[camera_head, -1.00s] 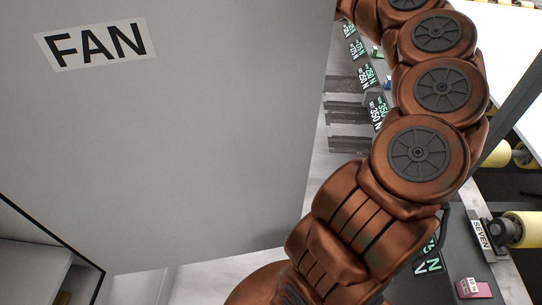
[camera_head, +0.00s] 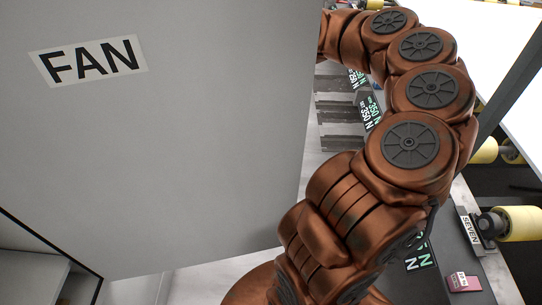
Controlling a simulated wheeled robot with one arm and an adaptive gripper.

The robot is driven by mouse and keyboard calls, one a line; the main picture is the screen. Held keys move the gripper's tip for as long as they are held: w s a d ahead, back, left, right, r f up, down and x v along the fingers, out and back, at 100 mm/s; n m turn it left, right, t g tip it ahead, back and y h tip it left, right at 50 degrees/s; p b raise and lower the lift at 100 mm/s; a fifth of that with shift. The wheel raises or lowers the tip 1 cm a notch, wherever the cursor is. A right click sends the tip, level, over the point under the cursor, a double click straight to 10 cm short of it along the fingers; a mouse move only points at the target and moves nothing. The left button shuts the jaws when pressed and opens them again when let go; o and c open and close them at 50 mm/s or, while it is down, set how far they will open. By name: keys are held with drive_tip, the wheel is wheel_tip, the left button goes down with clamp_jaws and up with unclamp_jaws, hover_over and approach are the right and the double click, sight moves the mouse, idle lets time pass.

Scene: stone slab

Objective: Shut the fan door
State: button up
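The fan door (camera_head: 190,150) is a large flat grey panel with a white "FAN" label (camera_head: 88,61) near its upper left. It fills the left and middle of the view and stands open, turned toward the camera. My copper-coloured arm reaches up along the door's right side and bends left at the top, its far end passing behind the door's right edge. My gripper is not visible; the door hides it or it is out of frame.
An open cabinet or shelf space (camera_head: 35,272) shows at lower left. On the right are a label marked "SEVEN" (camera_head: 470,232), a yellow roller (camera_head: 522,223) and a small pink box (camera_head: 464,282). Dark slotted pieces (camera_head: 338,108) lie behind the door's edge.

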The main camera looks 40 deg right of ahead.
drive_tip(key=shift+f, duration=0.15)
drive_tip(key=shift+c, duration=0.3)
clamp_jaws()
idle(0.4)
